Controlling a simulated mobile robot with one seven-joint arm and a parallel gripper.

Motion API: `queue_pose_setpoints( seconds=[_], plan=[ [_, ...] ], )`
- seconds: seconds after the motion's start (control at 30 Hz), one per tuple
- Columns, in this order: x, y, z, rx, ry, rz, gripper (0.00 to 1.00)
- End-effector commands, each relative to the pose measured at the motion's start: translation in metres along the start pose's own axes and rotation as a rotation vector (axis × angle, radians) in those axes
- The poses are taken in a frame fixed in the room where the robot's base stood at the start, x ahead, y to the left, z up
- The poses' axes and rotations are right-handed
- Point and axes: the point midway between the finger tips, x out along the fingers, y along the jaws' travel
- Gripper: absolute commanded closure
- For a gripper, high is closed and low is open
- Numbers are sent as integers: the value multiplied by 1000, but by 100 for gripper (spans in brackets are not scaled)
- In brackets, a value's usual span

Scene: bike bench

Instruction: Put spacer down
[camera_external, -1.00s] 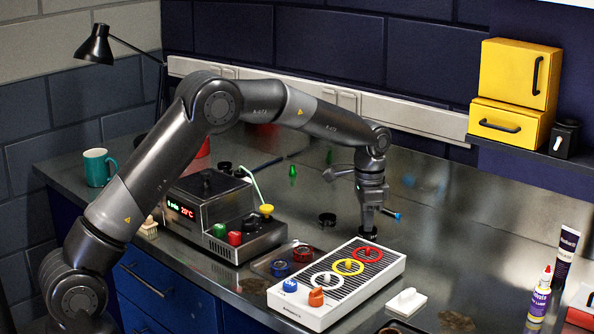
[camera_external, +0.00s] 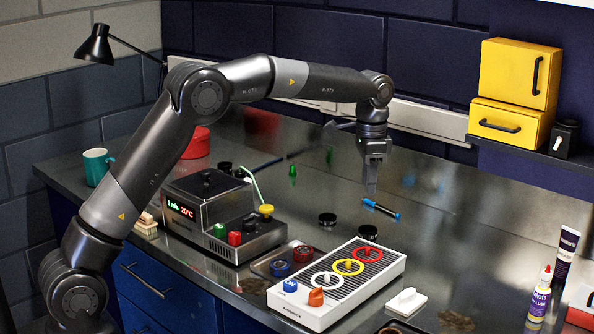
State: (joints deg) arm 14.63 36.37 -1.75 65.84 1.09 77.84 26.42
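A low black round piece (camera_external: 367,232), probably the spacer, lies on the metal bench just behind the white board with coloured rings. A similar black round piece (camera_external: 327,219) lies to its left; I cannot tell for sure which is the spacer. My gripper (camera_external: 371,189) points down, above and apart from the right-hand black piece. Nothing shows between its fingers. The fingers overlap from this side, so their opening is hidden.
The white ring board (camera_external: 292,311) is in front. A blue-tipped tool (camera_external: 381,208) lies behind the right-hand black piece. A grey control box (camera_external: 204,187) stands to the left.

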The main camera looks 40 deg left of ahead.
Motion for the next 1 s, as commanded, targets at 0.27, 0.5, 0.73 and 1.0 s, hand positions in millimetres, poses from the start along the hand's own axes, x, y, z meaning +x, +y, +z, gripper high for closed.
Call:
queue_pose_setpoints(
  seconds=[0.27, 0.5, 0.73, 1.0],
  plan=[
    [-31, 0, 18, -30, 20, -12, 70],
    [-82, 8, 88, -148, 91, -50, 70],
    [-116, 27, 166, -272, 166, -86, 70],
    [-128, 59, 259, -420, 258, -123, 70]
  ],
)
